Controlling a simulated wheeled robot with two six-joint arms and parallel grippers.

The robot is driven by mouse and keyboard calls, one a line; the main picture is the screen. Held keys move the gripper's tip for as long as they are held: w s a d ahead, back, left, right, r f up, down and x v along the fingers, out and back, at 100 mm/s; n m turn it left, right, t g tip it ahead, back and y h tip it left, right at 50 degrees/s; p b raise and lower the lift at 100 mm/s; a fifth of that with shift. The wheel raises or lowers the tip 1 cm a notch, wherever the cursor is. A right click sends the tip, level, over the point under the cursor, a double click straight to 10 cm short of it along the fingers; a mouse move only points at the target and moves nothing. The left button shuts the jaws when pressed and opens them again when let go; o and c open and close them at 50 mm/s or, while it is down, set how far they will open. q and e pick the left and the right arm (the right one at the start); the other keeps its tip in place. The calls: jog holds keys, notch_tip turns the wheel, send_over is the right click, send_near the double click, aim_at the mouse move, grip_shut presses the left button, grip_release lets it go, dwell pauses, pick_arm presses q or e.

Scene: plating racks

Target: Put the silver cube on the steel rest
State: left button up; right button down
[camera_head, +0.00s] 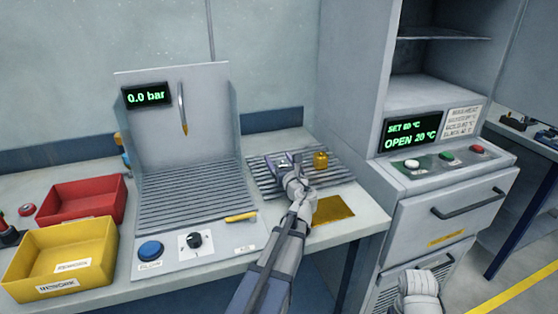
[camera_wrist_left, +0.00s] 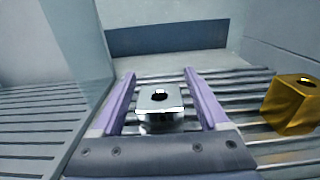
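The silver cube (camera_wrist_left: 160,98), with a dark round hole in its top, sits between the two purple fingers of my left gripper (camera_wrist_left: 160,92) in the left wrist view. A gap shows on each side of the cube, so the gripper looks open around it. In the head view, my left gripper (camera_head: 287,162) is over a slatted grey metal rack (camera_head: 338,172), which could be the steel rest, and mostly hides the cube. A gold cube (camera_head: 320,160) stands on the same rack to the right; it also shows in the left wrist view (camera_wrist_left: 292,104). My right gripper's fingers are not visible.
Left of the rack stands a ribbed station (camera_head: 190,205) with an upright back panel and a "0.0 bar" display. A red bin (camera_head: 85,212) and a yellow bin (camera_head: 75,282) lie farther left. A cabinet (camera_head: 440,215) with a drawer stands right.

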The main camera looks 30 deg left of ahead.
aim_at(284, 166)
pick_arm(q)
jog(key=shift+r, duration=0.1)
jog(key=shift+r, duration=0.2)
jog(key=v, duration=1)
jog(key=shift+s+d+f, duration=0.15)
jog(key=shift+s+d, duration=0.05)
jog(key=shift+s, duration=0.1)
jog(key=shift+s+d, duration=0.4)
jog(key=shift+d, duration=0.15)
